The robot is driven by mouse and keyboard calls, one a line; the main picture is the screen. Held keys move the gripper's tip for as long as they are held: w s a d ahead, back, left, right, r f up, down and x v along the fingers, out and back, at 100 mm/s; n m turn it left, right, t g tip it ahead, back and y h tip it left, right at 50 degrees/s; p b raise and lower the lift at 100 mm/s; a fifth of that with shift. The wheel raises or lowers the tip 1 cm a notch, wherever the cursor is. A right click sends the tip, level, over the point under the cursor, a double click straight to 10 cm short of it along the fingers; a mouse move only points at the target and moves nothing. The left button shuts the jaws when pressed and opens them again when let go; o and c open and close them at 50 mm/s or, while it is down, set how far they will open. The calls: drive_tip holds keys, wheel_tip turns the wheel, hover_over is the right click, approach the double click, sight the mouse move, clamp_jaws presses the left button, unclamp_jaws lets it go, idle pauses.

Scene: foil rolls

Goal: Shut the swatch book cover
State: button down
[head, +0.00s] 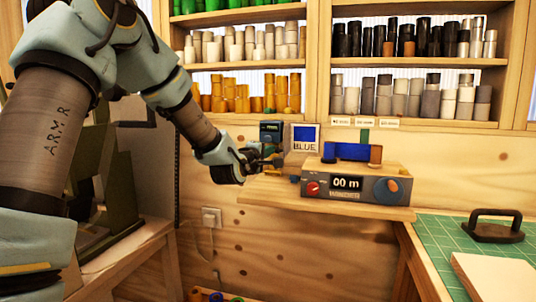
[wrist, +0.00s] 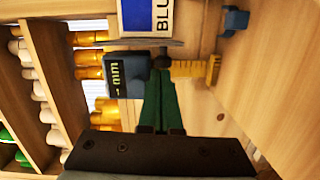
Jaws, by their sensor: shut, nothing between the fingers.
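I cannot make out a swatch book or its cover for certain. A white-framed card with a blue square and the word BLUE (head: 305,137) stands upright at the back of the wooden shelf; its lower part shows at the top of the wrist view (wrist: 146,16). I cannot tell whether it belongs to the book. My gripper (head: 263,161) is shut and empty at the shelf's left end, left of and below the card. In the wrist view its fingers (wrist: 160,88) are together, close to a dark gauge marked mm (wrist: 127,76); contact is unclear.
The gauge also shows in the head view (head: 271,131). A winder reading 00 m (head: 346,184) with a blue roll (head: 346,151) stands right of the card. A green cutting mat (head: 437,232) with a black-handled tool (head: 493,228) lies at right. Racks of rolls (head: 420,62) fill the wall.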

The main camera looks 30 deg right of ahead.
drive_tip(key=shift+s+d+t+b, duration=0.15)
drive_tip(key=shift+s+t+b, duration=0.1)
drive_tip(key=shift+t+b, duration=0.1)
drive_tip(key=s+n+t+y+b, duration=0.1)
drive_tip(key=s+d+n+y+b, duration=0.1)
drive_tip(key=b, duration=0.1)
drive_tip(key=shift+d+f+t+b, duration=0.15)
drive_tip(key=shift+f+t+b, duration=0.05)
drive_tip(key=shift+t+b, duration=0.15)
drive_tip(key=s+d+b, duration=0.3)
drive_tip(key=d+b, duration=0.3)
drive_tip(key=shift+s+r, duration=0.2)
drive_tip(key=shift+s, duration=0.15)
idle(0.4)
